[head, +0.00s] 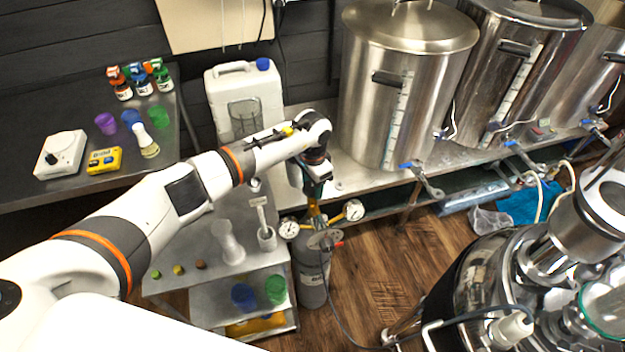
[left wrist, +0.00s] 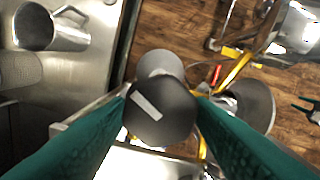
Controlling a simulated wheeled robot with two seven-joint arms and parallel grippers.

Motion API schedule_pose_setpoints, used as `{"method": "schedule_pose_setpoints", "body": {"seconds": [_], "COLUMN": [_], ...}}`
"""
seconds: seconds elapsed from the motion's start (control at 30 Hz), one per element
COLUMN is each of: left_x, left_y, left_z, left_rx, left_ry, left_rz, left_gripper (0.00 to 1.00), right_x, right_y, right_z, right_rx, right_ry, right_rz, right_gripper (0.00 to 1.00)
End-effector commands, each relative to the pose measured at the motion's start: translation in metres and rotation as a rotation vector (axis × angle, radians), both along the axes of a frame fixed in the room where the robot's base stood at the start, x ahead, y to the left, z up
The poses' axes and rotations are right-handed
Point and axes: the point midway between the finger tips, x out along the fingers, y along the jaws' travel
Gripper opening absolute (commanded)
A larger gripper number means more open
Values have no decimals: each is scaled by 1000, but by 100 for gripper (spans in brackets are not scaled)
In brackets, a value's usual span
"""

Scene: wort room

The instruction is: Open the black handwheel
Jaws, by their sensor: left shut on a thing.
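The black handwheel (left wrist: 172,118) shows in the left wrist view as a dark round knob with a white stripe on its face. My left gripper (left wrist: 162,104) has one teal finger on each side of it and is shut on it. In the head view my left gripper (head: 316,186) points down over the top of a grey gas cylinder (head: 312,285); there it hides the handwheel. The cylinder's regulator carries two round white gauges, one on the left (head: 289,229) and one on the right (head: 353,209).
Large steel kettles (head: 405,100) stand on the shelf behind and to the right. A white jerrycan (head: 243,105) stands behind my arm. A steel cart (head: 195,265) with glassware is left of the cylinder. A hose runs from the cylinder across the wooden floor.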

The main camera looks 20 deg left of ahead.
Motion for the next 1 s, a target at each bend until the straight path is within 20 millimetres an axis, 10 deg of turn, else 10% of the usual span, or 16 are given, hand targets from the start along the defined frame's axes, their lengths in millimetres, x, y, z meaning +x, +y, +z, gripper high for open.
{"method": "schedule_pose_setpoints", "body": {"seconds": [0.43, 0.47, 0.57, 1.0], "left_x": [3, 3, 2, 1], "left_y": [1, 1, 1, -1], "left_z": [3, 3, 2, 14], "left_rx": [0, 0, 1, -3], "left_ry": [-8, -8, -7, -2], "left_rz": [10, 10, 10, 8], "left_gripper": [26, 52, 68, 69], "right_x": [0, 0, 0, 0], "right_y": [0, 0, 0, 0], "right_z": [1, 1, 1, 3], "right_rx": [0, 0, 0, 0], "right_ry": [0, 0, 0, 0], "right_rz": [0, 0, 0, 0], "right_gripper": [36, 36, 36, 36]}}
